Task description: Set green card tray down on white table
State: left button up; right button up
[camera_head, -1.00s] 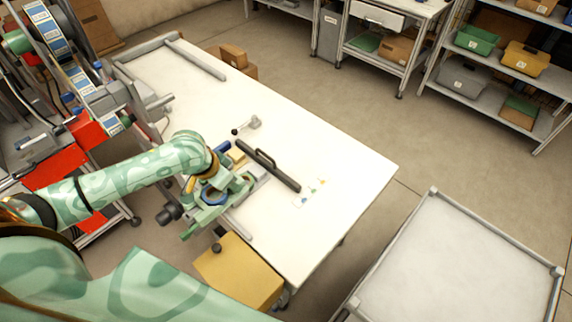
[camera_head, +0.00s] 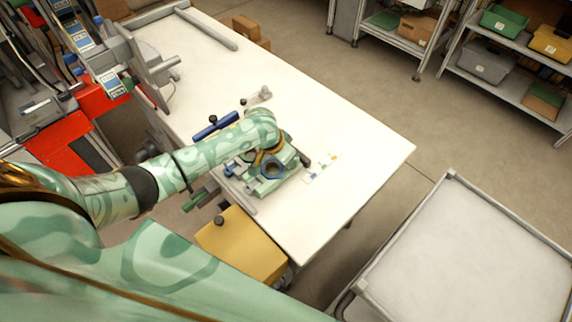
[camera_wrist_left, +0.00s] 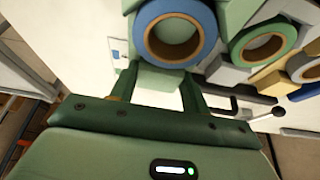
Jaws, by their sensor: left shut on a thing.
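My left gripper (camera_head: 270,172) is over the near side of the white table (camera_head: 350,150). In the left wrist view its two dark green fingers (camera_wrist_left: 158,82) are shut on a light green piece, which I take to be the green card tray (camera_wrist_left: 156,76). A blue tape reel (camera_wrist_left: 142,32) covers part of it in that view. In the head view the wrist and fingers hide much of the tray, and I cannot tell whether its underside touches the table. My right gripper is not in view.
A green reel (camera_wrist_left: 238,50) and a black handle (camera_wrist_left: 236,112) are near the gripper. Small coloured cards (camera_head: 322,167) lie to its right. A blue bar (camera_head: 215,126) lies behind the arm. A yellow box (camera_head: 240,245) stands below the table edge. The table's right end is clear.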

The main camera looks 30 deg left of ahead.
aim_at(275, 171)
pick_arm(q)
notch_tip(275, 171, down, 4)
jog(key=shift+w+d+r+b, duration=0.1)
jog(key=shift+w+d+b, duration=0.05)
jog(key=shift+b, duration=0.75)
jog(key=shift+r, duration=0.2)
jog(key=o, duration=1.1)
jog(key=shift+f, duration=0.15)
jog(key=p+v, duration=0.6)
jog(key=v, duration=0.6)
